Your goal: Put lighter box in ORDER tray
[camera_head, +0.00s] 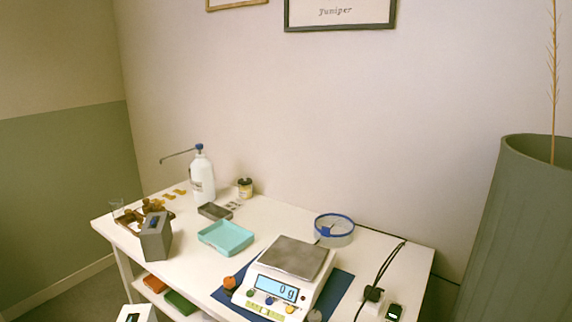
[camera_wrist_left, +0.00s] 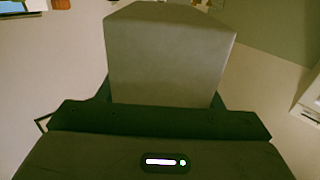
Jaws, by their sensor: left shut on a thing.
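My left gripper (camera_wrist_left: 162,98) is shut on a plain grey box (camera_wrist_left: 165,58) in the left wrist view. The box stands out beyond the dark gripper body, and its lower part is hidden there. In the head view a grey block (camera_head: 156,238) with a small dark panel shows at the table's left front; I cannot tell whether it is the held box. A teal tray (camera_head: 226,251) lies to its right, with no readable ORDER label. The scale (camera_head: 292,272) reads 0 g, and its grey plate (camera_head: 295,257) is bare. My right gripper is in neither view.
A small dark tray (camera_head: 215,211) lies behind the teal tray. A white pump bottle (camera_head: 202,178) and a small jar (camera_head: 245,188) stand at the back. A blue-rimmed round dish (camera_head: 334,229) is behind the scale. Cables (camera_head: 382,272) run at the right.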

